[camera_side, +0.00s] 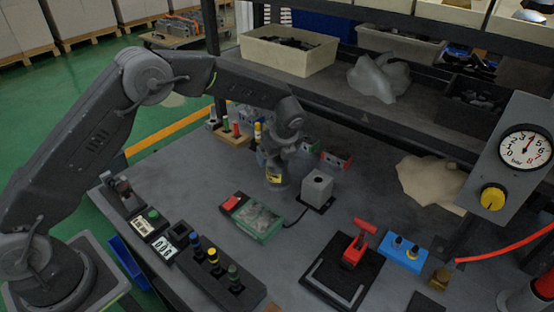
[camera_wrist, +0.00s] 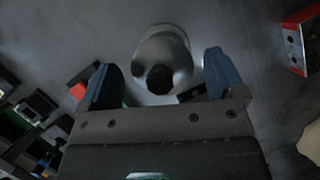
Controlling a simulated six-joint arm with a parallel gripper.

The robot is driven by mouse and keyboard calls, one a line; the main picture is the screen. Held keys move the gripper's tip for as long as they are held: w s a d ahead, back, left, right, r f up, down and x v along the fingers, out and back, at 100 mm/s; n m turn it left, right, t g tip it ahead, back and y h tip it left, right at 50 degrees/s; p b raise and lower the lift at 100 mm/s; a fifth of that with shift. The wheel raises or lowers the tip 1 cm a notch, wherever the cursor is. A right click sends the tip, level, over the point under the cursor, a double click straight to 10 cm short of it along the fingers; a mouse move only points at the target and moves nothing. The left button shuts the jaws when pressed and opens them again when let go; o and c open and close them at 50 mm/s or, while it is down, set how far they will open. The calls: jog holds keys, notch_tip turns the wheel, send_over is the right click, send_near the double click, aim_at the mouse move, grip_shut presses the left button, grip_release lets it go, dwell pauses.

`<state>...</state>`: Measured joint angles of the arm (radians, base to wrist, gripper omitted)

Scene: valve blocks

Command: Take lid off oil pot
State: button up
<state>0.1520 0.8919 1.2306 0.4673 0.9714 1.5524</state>
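A round, pale metallic pot (camera_wrist: 170,45) stands on the table in the wrist view, seen from above. A dark round knob (camera_wrist: 159,79) shows at its near side, apparently on its lid. My gripper (camera_wrist: 161,62) is open, one blue-grey finger on each side of the knob, with visible gaps and nothing held. In the side view, my gripper (camera_side: 275,160) points down at the middle of the table, left of a grey block. There the pot is mostly hidden or merged with my gripper, and I cannot tell its height below the fingers.
The grey block (camera_side: 317,187) stands close on the right. A green box with a red switch (camera_side: 252,217) lies in front. Red-ended blocks (camera_side: 336,158) and a wooden rack (camera_side: 232,137) are behind. A red-handled valve (camera_side: 359,244) stands front right; shelves rise at the back.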

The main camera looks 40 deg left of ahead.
jog(key=c, duration=0.7)
jog(key=shift+c, duration=0.2)
